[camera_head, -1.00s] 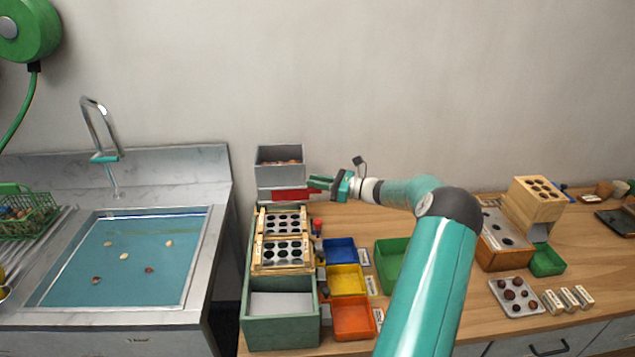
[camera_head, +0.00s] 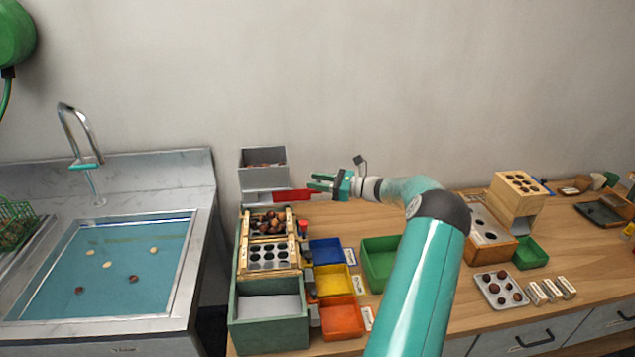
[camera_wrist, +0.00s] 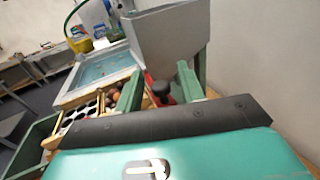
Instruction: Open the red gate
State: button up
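The red gate (camera_head: 293,196) sticks out to the right from under the grey hopper (camera_head: 263,178). In the wrist view the red gate (camera_wrist: 176,90) shows beneath a dark round knob (camera_wrist: 160,89). My gripper (camera_head: 312,183) is at the gate's right end, with its green fingers apart. In the wrist view the fingers stand on either side of the knob, with visible gaps; contact cannot be told. Brown chestnuts (camera_head: 268,222) lie in the back part of the wooden-framed tray with holes (camera_head: 270,244), below the hopper. A few chestnuts show in the hopper's top.
Blue, yellow and orange bins (camera_head: 342,317) stand right of the tray, with a green bin (camera_head: 379,262) beyond them. A green box (camera_head: 268,327) is in front. The sink (camera_head: 105,270) lies left. The wall is close behind the hopper.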

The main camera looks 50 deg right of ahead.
jog(key=v, duration=1.3)
jog(key=shift+s+d, duration=0.2)
jog(key=shift+s, duration=0.15)
dwell(0.6)
